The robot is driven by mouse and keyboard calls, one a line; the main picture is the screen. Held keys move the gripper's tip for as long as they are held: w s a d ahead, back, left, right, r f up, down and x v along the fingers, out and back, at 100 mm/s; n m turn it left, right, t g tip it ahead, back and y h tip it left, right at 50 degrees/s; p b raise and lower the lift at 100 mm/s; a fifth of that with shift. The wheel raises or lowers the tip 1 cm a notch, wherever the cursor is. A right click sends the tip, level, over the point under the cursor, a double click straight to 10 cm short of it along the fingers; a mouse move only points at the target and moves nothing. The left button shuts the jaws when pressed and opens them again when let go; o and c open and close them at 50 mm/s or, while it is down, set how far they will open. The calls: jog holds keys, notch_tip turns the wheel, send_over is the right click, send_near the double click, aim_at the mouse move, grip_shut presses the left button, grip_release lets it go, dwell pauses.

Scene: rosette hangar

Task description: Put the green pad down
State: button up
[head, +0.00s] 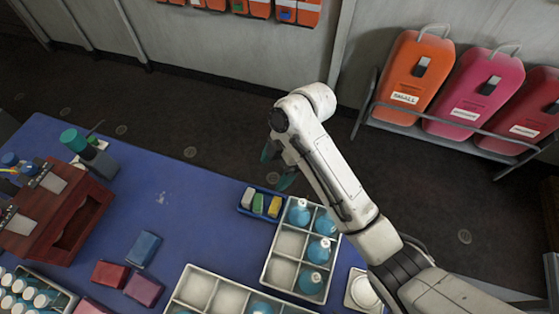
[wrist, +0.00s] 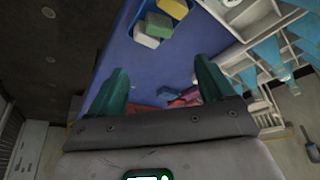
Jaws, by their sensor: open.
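The green pad (head: 259,203) lies in a small blue tray (head: 243,211) at the table's far right edge, between two other pads. In the wrist view the green pad (wrist: 159,25) sits in the same tray near the top, between a yellow pad (wrist: 174,8) and a pale pad (wrist: 147,39). My gripper (head: 276,166) is open and empty, with dark green fingers. It is apart from the tray, just beyond it in the head view. In the wrist view no pad lies between the fingers.
A white divided crate (head: 266,276) with blue-filled bottles stands right beside the tray. A red-brown wooden stand (head: 71,232) is at the left. Red and blue blocks (head: 144,249) lie near the front. The blue tabletop (head: 185,200) is clear in the middle.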

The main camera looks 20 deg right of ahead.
jog(key=shift+v, duration=1.6)
jog(key=shift+s+f, duration=0.1)
jog(key=shift+f, duration=0.05)
